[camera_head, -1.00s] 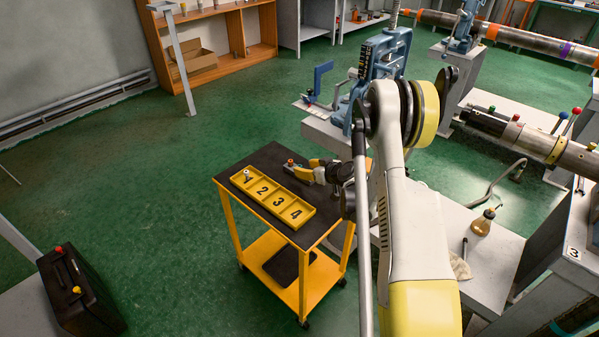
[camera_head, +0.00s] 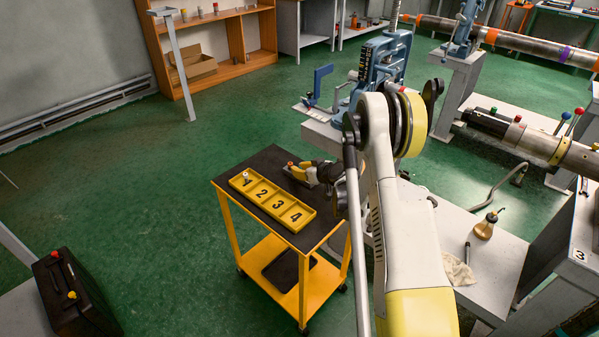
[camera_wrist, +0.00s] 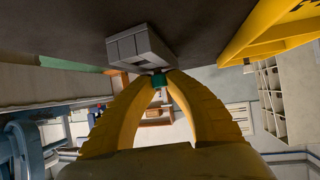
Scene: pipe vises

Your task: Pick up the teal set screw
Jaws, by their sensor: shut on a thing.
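The teal set screw (camera_wrist: 159,81) is a small teal piece between the two yellow fingertips of my gripper (camera_wrist: 160,84) in the wrist view. The fingers are closed in on it from both sides. A grey stepped block (camera_wrist: 140,48) is right by the fingertips against the dark tabletop; I cannot tell whether the screw touches it. In the head view my gripper (camera_head: 291,172) is low over the black top of the yellow trolley (camera_head: 269,160), beside the numbered tray. The screw cannot be made out there.
A yellow tray (camera_head: 285,204) with compartments numbered 1 to 4 lies on the trolley; a small piece (camera_head: 246,175) stands in compartment 1. A blue vise (camera_head: 383,62) on a grey bench is behind my arm. Open green floor lies left of the trolley.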

